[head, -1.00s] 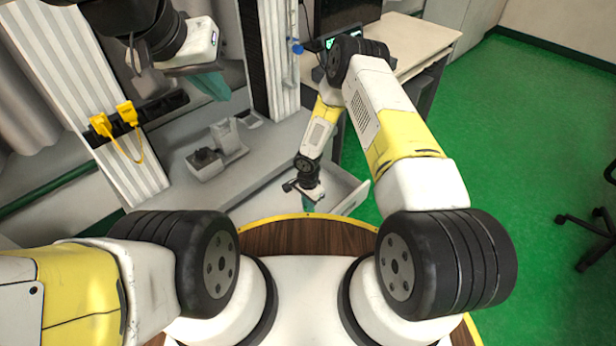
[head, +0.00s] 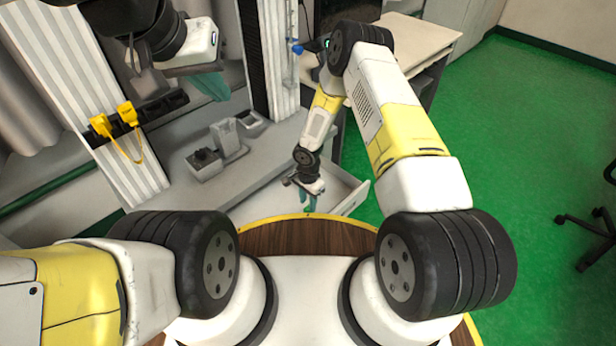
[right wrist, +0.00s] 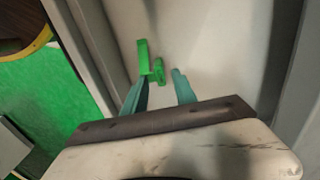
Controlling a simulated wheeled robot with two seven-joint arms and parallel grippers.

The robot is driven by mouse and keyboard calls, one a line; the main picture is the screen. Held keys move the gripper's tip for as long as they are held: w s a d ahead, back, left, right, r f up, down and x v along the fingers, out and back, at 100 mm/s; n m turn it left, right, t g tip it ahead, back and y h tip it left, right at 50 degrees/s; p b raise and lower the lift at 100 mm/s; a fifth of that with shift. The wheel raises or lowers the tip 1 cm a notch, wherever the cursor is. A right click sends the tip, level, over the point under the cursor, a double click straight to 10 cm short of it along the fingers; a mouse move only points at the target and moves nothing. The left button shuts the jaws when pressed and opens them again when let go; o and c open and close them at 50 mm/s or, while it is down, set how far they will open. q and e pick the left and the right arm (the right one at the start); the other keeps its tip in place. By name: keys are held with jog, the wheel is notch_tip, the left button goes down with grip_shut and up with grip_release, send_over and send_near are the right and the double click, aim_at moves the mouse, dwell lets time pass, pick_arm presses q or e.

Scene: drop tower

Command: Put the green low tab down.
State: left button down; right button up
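The green low tab (right wrist: 157,70) shows in the right wrist view at the tips of my right gripper (right wrist: 160,88), against a pale surface. It has a longer upright-looking part and a shorter part beside it. The teal fingers stand apart, with the tab close to the left finger; I cannot tell whether they touch. In the head view my right gripper (head: 308,201) points down over the pale tray, and the tab cannot be made out there. My left gripper (head: 212,86) is at upper left, away from the tab; its finger gap is not clear.
The pale tray (head: 268,200) lies in front of my wooden-topped base. A grey bench holds small grey fixtures (head: 205,164). Yellow plugs (head: 128,115) hang on a dark strip at left. A table (head: 425,42) stands at back right, with open green floor beside it.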

notch_tip(320, 180, up, 9)
notch_tip(320, 180, up, 17)
jog(key=n+t, duration=0.2)
send_over(308, 207)
jog(key=w+d, duration=0.3)
jog(key=d, duration=0.2)
jog(key=s+d+r+n, duration=0.1)
jog(key=s+d+r, duration=0.1)
jog(key=r, duration=0.5)
jog(key=s+d+r+n, duration=0.1)
jog(key=d+r, duration=0.2)
jog(key=r, duration=0.3)
jog(key=s+d+r+n+t+y, duration=0.1)
jog(key=s+d+r+n+t, duration=0.1)
jog(key=s+r, duration=0.7)
jog(key=s+d+r+n+t+y, duration=0.1)
jog(key=s+d+r+n+t, duration=0.1)
jog(key=s+r, duration=0.7)
jog(key=s+n, duration=0.1)
jog(key=s, duration=0.2)
jog(key=shift+s+n, duration=0.15)
jog(key=shift+n, duration=0.15)
